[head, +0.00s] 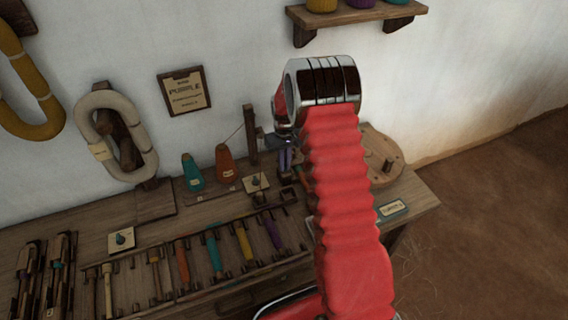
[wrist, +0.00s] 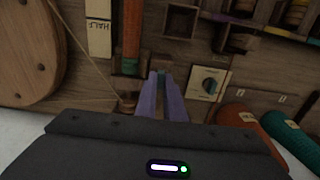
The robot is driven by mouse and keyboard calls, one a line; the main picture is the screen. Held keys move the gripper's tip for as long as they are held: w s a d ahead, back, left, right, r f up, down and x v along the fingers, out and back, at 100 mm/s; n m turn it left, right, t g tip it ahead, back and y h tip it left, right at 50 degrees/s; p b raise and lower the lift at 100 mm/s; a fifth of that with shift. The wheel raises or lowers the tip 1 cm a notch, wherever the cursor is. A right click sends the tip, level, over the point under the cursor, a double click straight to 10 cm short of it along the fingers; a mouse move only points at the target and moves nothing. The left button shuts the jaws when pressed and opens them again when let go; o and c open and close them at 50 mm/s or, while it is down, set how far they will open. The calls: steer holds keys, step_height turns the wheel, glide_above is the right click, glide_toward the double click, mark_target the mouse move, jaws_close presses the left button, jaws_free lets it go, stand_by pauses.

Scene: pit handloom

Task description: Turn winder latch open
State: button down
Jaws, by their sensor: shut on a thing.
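In the head view my gripper (head: 285,160) is small and partly hidden behind my red arm, over the bench next to the winder post (head: 250,133).
A round wooden wheel (wrist: 25,50) stands left in the wrist view, with a thread running from it. A dial on a cream plate (wrist: 208,84) lies right of the fingers. Orange (wrist: 262,138) and teal (wrist: 292,135) cones stand close by. A bobbin rack (head: 200,262) fills the bench front.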

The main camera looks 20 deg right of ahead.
steer(key=shift+w+r, duration=0.1)
stand_by(0.3)
steer(key=c, duration=1.9)
jaws_free()
steer(key=shift+o, duration=0.2)
step_height(320, 180, up, 14)
steer(key=shift+f, duration=0.2)
